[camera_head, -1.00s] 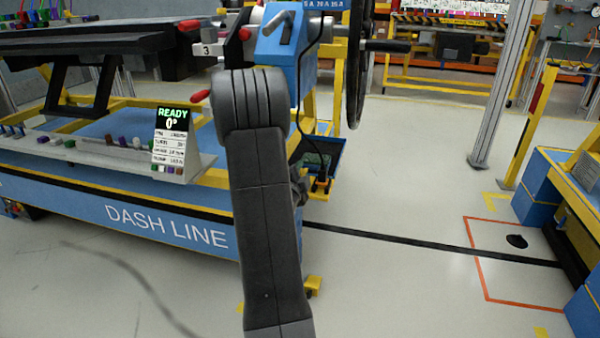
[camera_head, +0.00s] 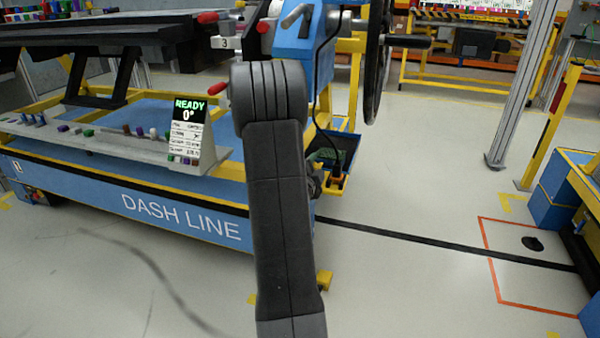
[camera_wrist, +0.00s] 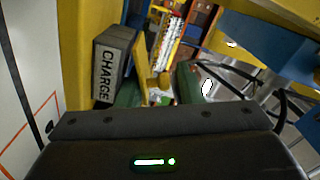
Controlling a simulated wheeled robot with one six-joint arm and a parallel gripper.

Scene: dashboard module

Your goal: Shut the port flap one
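My gripper (camera_wrist: 158,88) shows in the wrist view, with two dark green fingers standing apart beyond its dark body. Nothing is visible held between them. A grey box-like part marked CHARGE (camera_wrist: 113,65) stands just left of the fingers. A narrow yellowish panel (camera_wrist: 141,55) shows beside its right edge; I cannot tell whether this is the port flap. No flap marked one can be made out in either view. In the head view my own arm hides part of the scene, and my gripper is not visible there.
The blue DASH LINE bench (camera_head: 180,212) with yellow rails fills the left, carrying a READY 0° sign (camera_head: 188,125). A black wheel (camera_head: 376,60) stands behind my arm. Blue boxes and a yellow frame (camera_head: 560,185) stand at the right. Open floor lies between, crossed by a black strip (camera_head: 440,242).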

